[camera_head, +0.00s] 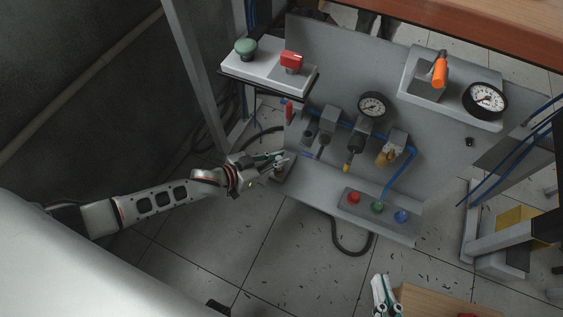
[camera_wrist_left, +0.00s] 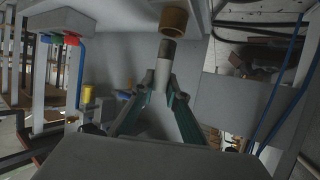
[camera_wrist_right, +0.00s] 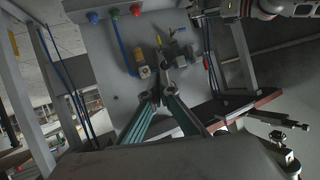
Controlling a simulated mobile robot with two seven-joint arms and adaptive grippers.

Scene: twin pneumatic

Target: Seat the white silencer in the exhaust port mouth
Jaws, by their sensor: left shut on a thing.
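My left gripper (camera_head: 280,158) is at the left end of the grey panel in the head view. In the left wrist view its fingers (camera_wrist_left: 161,84) are shut on the white silencer (camera_wrist_left: 162,73), a white cylinder with a dark grey upper end. The silencer stands nearly upright in that picture, its grey end just below the brass exhaust port mouth (camera_wrist_left: 173,20). Whether the end touches the mouth cannot be told. The port mouth cannot be made out in the head view. My right gripper (camera_head: 385,295) is low in the head view, away from the panel; its fingertips (camera_wrist_right: 161,90) are close together.
The panel (camera_head: 335,75) carries gauges (camera_head: 373,105), regulators, a blue hose and a button strip (camera_head: 375,206). A box with green and red buttons (camera_head: 268,66) overhangs the left gripper's area. A wooden surface (camera_head: 435,302) lies beside the right gripper.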

